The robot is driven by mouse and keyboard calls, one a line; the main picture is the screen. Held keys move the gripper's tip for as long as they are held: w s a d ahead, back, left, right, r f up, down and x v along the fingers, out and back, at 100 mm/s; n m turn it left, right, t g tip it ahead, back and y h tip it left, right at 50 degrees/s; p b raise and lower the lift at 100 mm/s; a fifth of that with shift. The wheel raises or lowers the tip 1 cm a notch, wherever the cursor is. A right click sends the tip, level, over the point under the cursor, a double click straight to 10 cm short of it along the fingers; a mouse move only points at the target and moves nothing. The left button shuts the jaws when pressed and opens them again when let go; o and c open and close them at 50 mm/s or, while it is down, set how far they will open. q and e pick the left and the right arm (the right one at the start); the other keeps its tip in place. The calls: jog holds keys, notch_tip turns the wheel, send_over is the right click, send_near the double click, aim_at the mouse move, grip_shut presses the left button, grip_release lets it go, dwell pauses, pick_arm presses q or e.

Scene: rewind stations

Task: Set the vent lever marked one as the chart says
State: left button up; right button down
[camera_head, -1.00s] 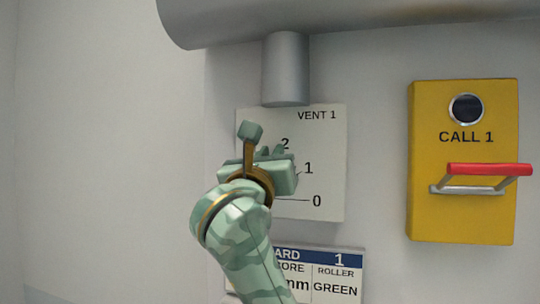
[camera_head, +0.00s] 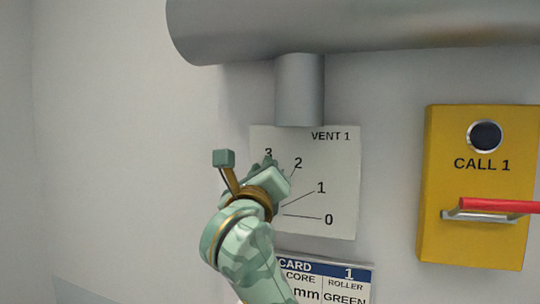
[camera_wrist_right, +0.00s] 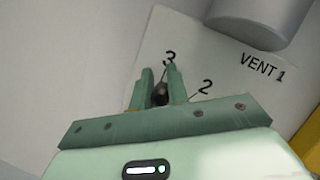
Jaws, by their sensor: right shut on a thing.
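The vent plate (camera_head: 335,185), marked VENT 1 with positions 0 to 3, is on the wall under a grey pipe stub. My right gripper (camera_head: 268,168) is in front of its left part, with its fingertips close to the 3 mark. In the right wrist view, the gripper (camera_wrist_right: 160,92) is shut on the dark tip of the vent lever (camera_wrist_right: 160,93), just below the printed 3. The rest of the lever is hidden by the gripper and arm. My left gripper is not in view.
A large grey pipe (camera_head: 350,28) runs above the plate. A yellow CALL 1 box (camera_head: 478,185) with a red-handled bar (camera_head: 500,205) is at right. A card (camera_head: 340,282) below reads roller GREEN, partly covered by my arm. The wall at left is clear.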

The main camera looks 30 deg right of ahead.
jog(key=shift+w+a+n+y+p, duration=0.25)
jog(key=shift+n+y+p, duration=0.2)
jog(key=shift+n, duration=0.15)
jog(key=c, duration=1.4)
grip_release()
jog(key=shift+w, duration=0.1)
jog(key=shift+o, duration=0.2)
jog(key=b+v, duration=0.4)
jog(key=v, duration=1.2)
jog(key=shift+f+b, duration=0.2)
jog(key=shift+b, duration=0.1)
jog(key=shift+a, duration=0.1)
